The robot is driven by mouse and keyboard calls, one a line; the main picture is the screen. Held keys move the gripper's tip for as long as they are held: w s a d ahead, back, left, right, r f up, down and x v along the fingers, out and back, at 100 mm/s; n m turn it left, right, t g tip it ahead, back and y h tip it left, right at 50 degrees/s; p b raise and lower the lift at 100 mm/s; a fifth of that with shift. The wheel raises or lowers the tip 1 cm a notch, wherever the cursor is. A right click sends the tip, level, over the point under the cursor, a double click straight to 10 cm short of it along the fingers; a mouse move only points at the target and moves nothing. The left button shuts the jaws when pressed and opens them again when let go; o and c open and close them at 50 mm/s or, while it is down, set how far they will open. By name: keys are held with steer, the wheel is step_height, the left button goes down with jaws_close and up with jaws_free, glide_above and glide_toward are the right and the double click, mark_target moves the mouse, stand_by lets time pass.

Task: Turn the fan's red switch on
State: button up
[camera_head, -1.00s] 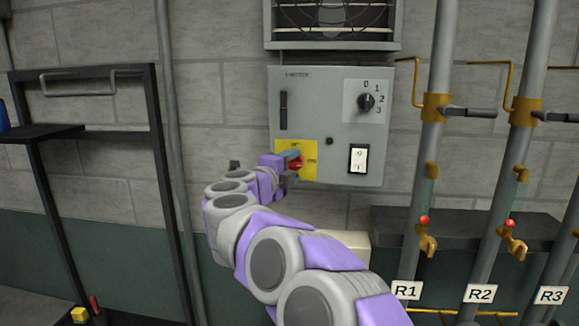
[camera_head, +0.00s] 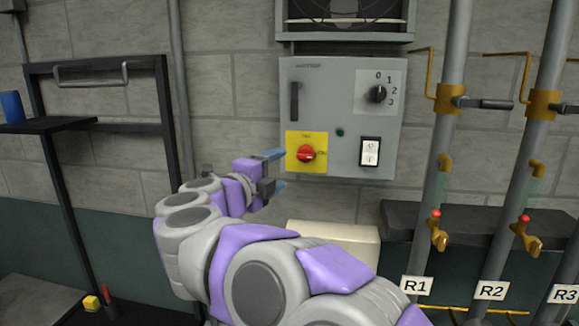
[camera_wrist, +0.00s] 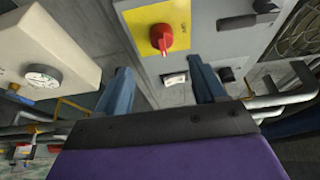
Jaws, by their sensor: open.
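The fan's red switch (camera_head: 306,154) is a round rotary knob on a yellow plate (camera_head: 293,164), low on the left of the grey control box (camera_head: 345,80). Its handle lies about level in the head view, towards the right side of the plate. In the wrist view the red switch (camera_wrist: 162,38) shows beyond the fingers, clear of them. My gripper (camera_head: 276,170) is open and empty, just left of the yellow plate. In the wrist view the blue fingers of my gripper (camera_wrist: 163,88) stand wide apart, with nothing between them.
The box also carries a black numbered dial (camera_head: 378,94), a white rocker switch (camera_head: 370,152) and a dark green light (camera_head: 340,132). The fan (camera_head: 345,14) is above. Pipes with valves stand at the right. A black shelf frame (camera_head: 110,125) with a blue can (camera_head: 12,106) stands left.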

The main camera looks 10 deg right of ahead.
steer(key=v, duration=0.6)
steer(key=a+n+t+y+b, duration=0.55)
steer(key=a+n+y, duration=0.35)
steer(key=n+y, duration=0.55)
steer(key=s+f+n+g+y+b, duration=0.2)
steer(key=s+f+n+g, duration=0.25)
steer(key=f, duration=0.55)
steer(key=s+f+n+g+y+b, duration=0.2)
steer(key=s+f+n+g, duration=0.3)
steer(key=f, duration=0.6)
steer(key=s+d+f+n+g+h+b, duration=0.1)
steer(key=s+d+f+g+h, duration=0.15)
steer(key=s+d+f, duration=0.45)
steer(key=s+d+f+n+g+h+b, duration=0.1)
steer(key=s+d+f+n+g+b, duration=0.15)
steer(key=s+f, duration=0.5)
steer(key=s+d+f+g+h, duration=0.1)
steer(key=s+d+f+g, duration=0.2)
steer(key=s+d+f, duration=0.2)
steer(key=s+d+f+m+g+h+b, duration=0.1)
steer(key=s+d+f, duration=0.4)
steer(key=s, duration=0.6)
steer(key=d+g+h, duration=0.1)
steer(key=g, duration=0.1)
steer(key=shift+d+g, duration=0.2)
steer(key=shift+g, duration=0.1)
